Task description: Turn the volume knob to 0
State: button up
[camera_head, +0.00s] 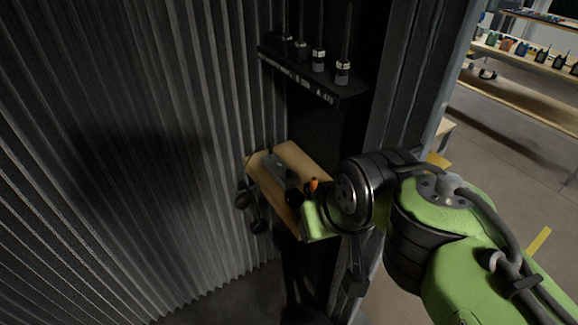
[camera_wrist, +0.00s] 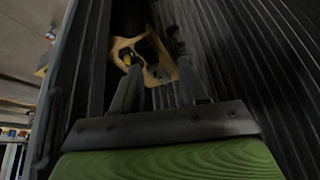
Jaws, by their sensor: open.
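In the head view a small grey box-like device (camera_head: 281,168) lies on a wooden shelf (camera_head: 312,166) against the corrugated wall. A small orange part (camera_head: 314,184) shows at its right end, beside my arm. I cannot make out the volume knob for certain. My green and black arm reaches in from the right and hides the shelf's right end and most of my gripper. In the wrist view my gripper (camera_wrist: 160,88) is open, with nothing seen between its fingers.
Dark headphones (camera_head: 257,226) seem to hang below the shelf's left side. A dark upper rack (camera_head: 310,78) holds several upright antenna-like devices. Corrugated wall closes off the left. A door frame (camera_head: 408,80) stands at the right, with a stocked shelf (camera_head: 525,75) and open floor beyond.

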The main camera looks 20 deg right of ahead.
jog(key=w+d+r+p, duration=0.2)
jog(key=w+p, duration=0.1)
jog(key=w, duration=1)
jog(key=g+p, duration=0.1)
jog(key=p, duration=0.3)
send_over(289, 170)
jog(key=s, duration=0.7)
notch_tip(289, 170, down, 8)
jog(key=f, duration=0.1)
jog(key=x, duration=1)
jog(key=b+x, duration=0.1)
jog(key=x, duration=0.4)
jog(key=shift+w+d+f, duration=0.1)
jog(key=shift+w+f, duration=0.05)
jog(key=shift+w, duration=0.3)
grip_shut()
